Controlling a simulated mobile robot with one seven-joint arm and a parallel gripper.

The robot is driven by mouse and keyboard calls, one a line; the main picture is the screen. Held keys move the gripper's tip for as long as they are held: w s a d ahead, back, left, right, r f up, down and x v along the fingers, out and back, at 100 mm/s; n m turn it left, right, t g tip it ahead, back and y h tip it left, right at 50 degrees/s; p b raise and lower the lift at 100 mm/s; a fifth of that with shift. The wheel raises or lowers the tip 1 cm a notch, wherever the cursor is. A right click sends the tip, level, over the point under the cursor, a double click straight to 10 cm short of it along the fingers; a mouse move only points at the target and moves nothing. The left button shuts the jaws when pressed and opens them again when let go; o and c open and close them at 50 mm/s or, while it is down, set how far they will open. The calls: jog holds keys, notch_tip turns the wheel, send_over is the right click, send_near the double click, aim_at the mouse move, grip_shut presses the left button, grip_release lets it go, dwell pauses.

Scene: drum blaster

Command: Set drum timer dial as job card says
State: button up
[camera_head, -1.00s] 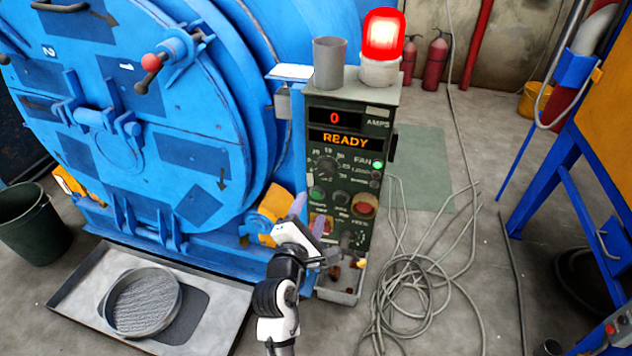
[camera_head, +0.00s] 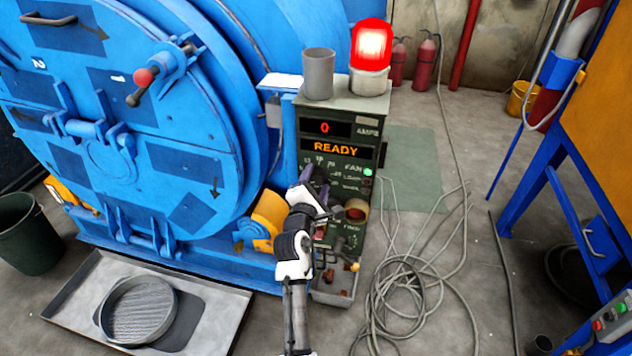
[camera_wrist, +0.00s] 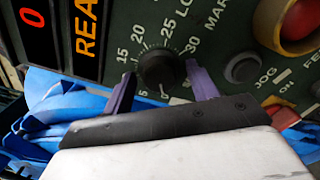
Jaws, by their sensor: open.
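The black timer dial (camera_wrist: 160,68) sits on the dark green control panel (camera_head: 345,107), ringed by numbers; 15, 20, 25 and 30 can be read in the wrist view. Its pointer setting is too dark to tell. My gripper (camera_wrist: 162,84) is open, with one purple finger on each side of the dial; whether they touch it is unclear. In the head view my gripper (camera_head: 317,188) is at the panel front and hides most of the dial. The display (camera_head: 338,147) reads READY, with 0 above it. A white sheet (camera_head: 281,81) lies left of the panel top; its text is unreadable.
A red button on a yellow surround (camera_head: 355,211) and a black jog button (camera_wrist: 241,68) are close to my gripper. The blue drum (camera_head: 110,130) stands left. A grey cup (camera_head: 318,75) and a lit red beacon (camera_head: 371,48) top the panel. Cables (camera_head: 410,290) lie right.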

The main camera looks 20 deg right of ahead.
jog(key=shift+c, duration=0.5)
jog(key=c, duration=0.9)
